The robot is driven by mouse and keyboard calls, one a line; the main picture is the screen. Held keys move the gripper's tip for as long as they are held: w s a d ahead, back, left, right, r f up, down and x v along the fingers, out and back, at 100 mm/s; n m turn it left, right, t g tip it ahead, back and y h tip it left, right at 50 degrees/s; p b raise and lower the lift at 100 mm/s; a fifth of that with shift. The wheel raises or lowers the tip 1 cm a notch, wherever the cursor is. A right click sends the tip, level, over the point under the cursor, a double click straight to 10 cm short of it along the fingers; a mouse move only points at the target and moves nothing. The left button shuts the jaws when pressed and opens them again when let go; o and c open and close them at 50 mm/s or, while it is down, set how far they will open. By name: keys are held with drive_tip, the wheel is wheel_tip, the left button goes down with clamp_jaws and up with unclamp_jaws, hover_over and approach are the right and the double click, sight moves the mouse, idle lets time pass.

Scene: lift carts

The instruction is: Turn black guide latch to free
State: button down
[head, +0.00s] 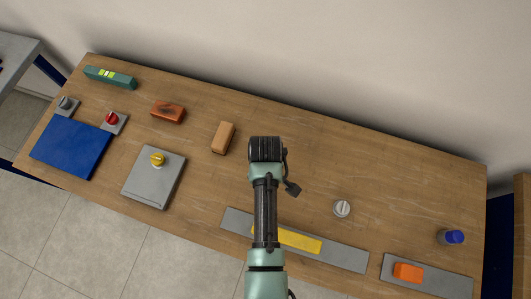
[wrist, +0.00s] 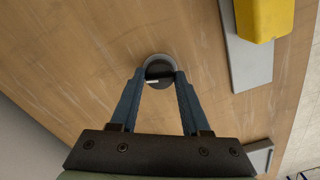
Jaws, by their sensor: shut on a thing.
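The black guide latch (wrist: 158,70) is a dark round knob with a short white mark, set on a grey round base, in the wrist view. My gripper (wrist: 157,76) has its two blue fingers on either side of the knob and is shut on it. The fingertips cover the knob's sides. In the head view my arm hides both the latch and the fingers. Which way the white mark counts as free cannot be told.
A yellow block (wrist: 262,18) on a grey rail (wrist: 246,60) lies close beside the latch. In the head view a silver dial (head: 342,208) stands to the right and a tan block (head: 223,138) to the left. The back right tabletop is clear.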

drive_tip(key=m+p, duration=0.1)
drive_tip(key=m, duration=0.2)
drive_tip(key=shift+r+m, duration=0.15)
drive_tip(key=shift+m, duration=0.15)
drive_tip(key=m+p, duration=0.1)
drive_tip(key=m, duration=0.2)
drive_tip(key=shift+m+p, duration=0.3)
drive_tip(key=m, duration=0.3)
drive_tip(key=shift+m+p, duration=0.3)
drive_tip(key=shift+p, duration=0.1)
drive_tip(key=shift+m+p, duration=0.3)
drive_tip(key=shift+m, duration=1.4)
drive_tip(key=shift+c, duration=1.9)
unclamp_jaws()
